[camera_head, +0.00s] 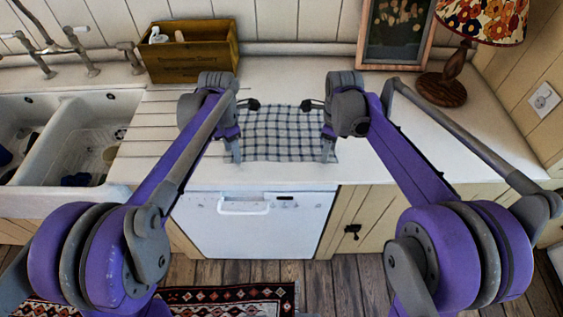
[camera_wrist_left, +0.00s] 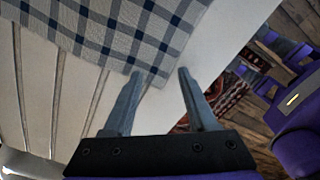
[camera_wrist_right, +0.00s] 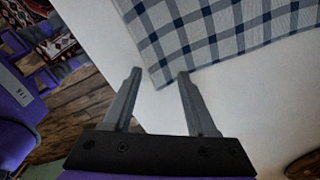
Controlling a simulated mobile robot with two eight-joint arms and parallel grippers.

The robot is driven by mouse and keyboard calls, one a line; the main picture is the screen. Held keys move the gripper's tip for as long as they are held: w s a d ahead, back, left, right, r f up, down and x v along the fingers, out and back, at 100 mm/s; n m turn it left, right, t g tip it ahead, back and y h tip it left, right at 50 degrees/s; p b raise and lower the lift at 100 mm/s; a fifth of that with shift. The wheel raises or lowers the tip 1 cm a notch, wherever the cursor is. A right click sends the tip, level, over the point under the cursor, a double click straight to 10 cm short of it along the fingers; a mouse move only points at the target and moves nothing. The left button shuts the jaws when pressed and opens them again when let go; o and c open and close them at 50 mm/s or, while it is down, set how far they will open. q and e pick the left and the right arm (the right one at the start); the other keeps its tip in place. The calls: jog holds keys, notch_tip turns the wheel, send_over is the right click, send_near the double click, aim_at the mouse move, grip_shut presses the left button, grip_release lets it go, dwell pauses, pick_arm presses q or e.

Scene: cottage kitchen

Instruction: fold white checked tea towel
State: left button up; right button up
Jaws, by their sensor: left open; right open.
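The white checked tea towel (camera_head: 280,134), with dark blue lines, lies spread flat on the white counter near its front edge. My left gripper (camera_head: 236,155) is at the towel's front left corner, pointing down. In the left wrist view the towel (camera_wrist_left: 120,32) has a corner close to the tips of the open left gripper (camera_wrist_left: 160,75). My right gripper (camera_head: 329,155) is at the front right corner. In the right wrist view the towel (camera_wrist_right: 215,35) has a corner near the tips of the open right gripper (camera_wrist_right: 158,75). Whether the tips touch the cloth is unclear.
A wooden box (camera_head: 190,52) stands at the back left, and a double sink (camera_head: 75,135) is at the left. A framed picture (camera_head: 396,30) and a lamp (camera_head: 455,75) stand at the back right. The counter behind the towel is clear. A dishwasher (camera_head: 255,225) is below.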

pick_arm(q)
jog(key=shift+f, duration=0.4)
pick_arm(e)
jog(key=shift+f, duration=0.4)
pick_arm(q)
jog(key=shift+s+f, duration=0.1)
jog(key=shift+f, duration=0.1)
pick_arm(e)
jog(key=shift+s+f, duration=0.1)
jog(key=shift+f, duration=0.1)
pick_arm(q)
jog(key=shift+c, duration=0.2)
pick_arm(e)
jog(key=shift+c, duration=0.3)
pick_arm(q)
grip_shut()
pick_arm(e)
grip_shut()
pick_arm(q)
jog(key=shift+r, duration=0.1)
